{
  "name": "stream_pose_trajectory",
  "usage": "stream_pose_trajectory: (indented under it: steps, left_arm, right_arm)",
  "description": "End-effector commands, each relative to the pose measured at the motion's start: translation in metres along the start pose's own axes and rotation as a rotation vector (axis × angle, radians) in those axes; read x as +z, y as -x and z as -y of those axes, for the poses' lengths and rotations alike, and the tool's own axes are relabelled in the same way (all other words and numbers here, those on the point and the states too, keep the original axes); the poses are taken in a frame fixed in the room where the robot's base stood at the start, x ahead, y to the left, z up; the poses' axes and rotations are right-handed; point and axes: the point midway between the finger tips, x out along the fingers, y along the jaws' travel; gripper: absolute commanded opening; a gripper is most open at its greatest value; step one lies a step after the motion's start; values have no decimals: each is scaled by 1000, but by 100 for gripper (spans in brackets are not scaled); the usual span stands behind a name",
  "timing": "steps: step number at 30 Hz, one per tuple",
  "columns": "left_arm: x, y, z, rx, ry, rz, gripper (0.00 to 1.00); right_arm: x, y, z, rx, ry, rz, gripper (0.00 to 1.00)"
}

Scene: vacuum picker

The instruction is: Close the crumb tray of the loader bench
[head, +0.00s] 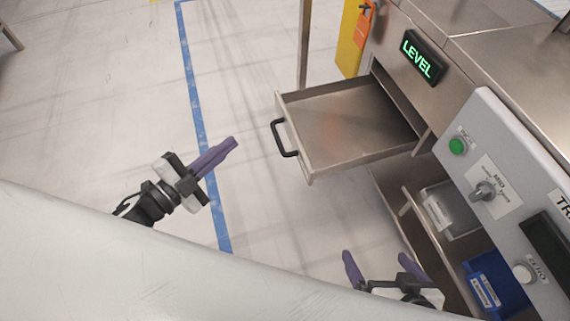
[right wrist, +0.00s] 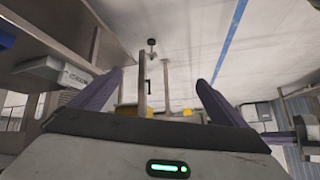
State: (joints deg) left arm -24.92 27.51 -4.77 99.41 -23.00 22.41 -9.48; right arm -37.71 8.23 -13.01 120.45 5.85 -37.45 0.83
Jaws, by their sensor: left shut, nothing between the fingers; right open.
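The crumb tray (head: 340,118) is a shallow metal drawer pulled well out of the loader bench (head: 437,98) in the head view. Its black handle (head: 284,138) is on the front face, towards the left. My left gripper (head: 232,143) has purple fingers that are shut and empty. It is left of the handle and apart from it. My right gripper (head: 384,262) is open and empty, below the tray near the bench's lower shelf. It also shows in the right wrist view (right wrist: 158,88), with its fingers spread and nothing between them.
A grey control panel with a green button (head: 457,146) and a knob (head: 484,191) is at the right. A green LEVEL display (head: 422,60) is above the tray. A grey bin (head: 450,209) and a blue bin (head: 495,284) stand below. Floor left of the tray is clear.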

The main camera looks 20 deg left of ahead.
Motion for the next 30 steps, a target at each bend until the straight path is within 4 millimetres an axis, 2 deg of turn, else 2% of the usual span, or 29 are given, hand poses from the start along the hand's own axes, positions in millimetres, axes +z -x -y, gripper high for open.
stream_pose_trajectory:
  steps: [1,6,12,16,20,30]
  left_arm:
    - [15,-6,-14,10,-130,-97,0]
    - [16,-2,-23,68,-459,-367,0]
    - [18,9,-32,124,-626,-518,0]
    - [14,4,-33,130,-644,-538,0]
    - [4,-13,-38,127,-643,-538,0]
    - [-28,-75,-58,126,-639,-537,0]
  right_arm:
    - [19,-24,-1,-11,-1,-3,96]
    - [32,-43,4,-40,-1,-1,96]
    - [36,-48,8,-58,-1,3,96]
    - [35,-48,10,-61,1,6,96]
    - [35,-50,10,-66,6,14,96]
    - [38,-57,14,-85,23,43,96]
